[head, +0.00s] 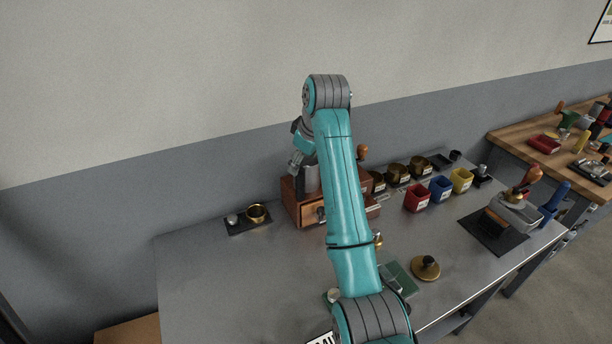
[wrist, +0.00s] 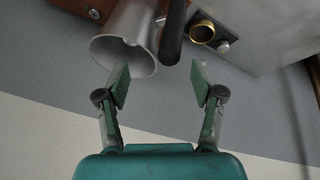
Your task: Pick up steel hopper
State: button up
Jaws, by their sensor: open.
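The steel hopper (wrist: 126,42) is a silver, open-mouthed, flared cup at the upper left of the wrist view. Its wide rim faces the camera, and it sits against a reddish-brown wooden body. My gripper (wrist: 159,84) is open with nothing between its fingers. Its left fingertip overlaps the hopper's rim in the picture; I cannot tell whether they touch. The right fingertip is clear of it. A dark rounded handle (wrist: 173,35) stands just right of the hopper. In the head view my gripper (head: 297,158) is above the wooden box (head: 292,204), which my arm partly hides.
A black tray (head: 240,227) with a brass ring and a small knob lies left of the box. The grey table (head: 210,270) is clear at front left.

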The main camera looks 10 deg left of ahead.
jog(key=x, duration=0.5)
jog(key=shift+s+a+f, duration=0.2)
jog(key=shift+s+a, duration=0.05)
jog(key=shift+s, duration=0.05)
jog(key=shift+w+a+f, duration=0.15)
jog(key=shift+w+f, duration=0.1)
jog(key=shift+f, duration=0.3)
grip_shut()
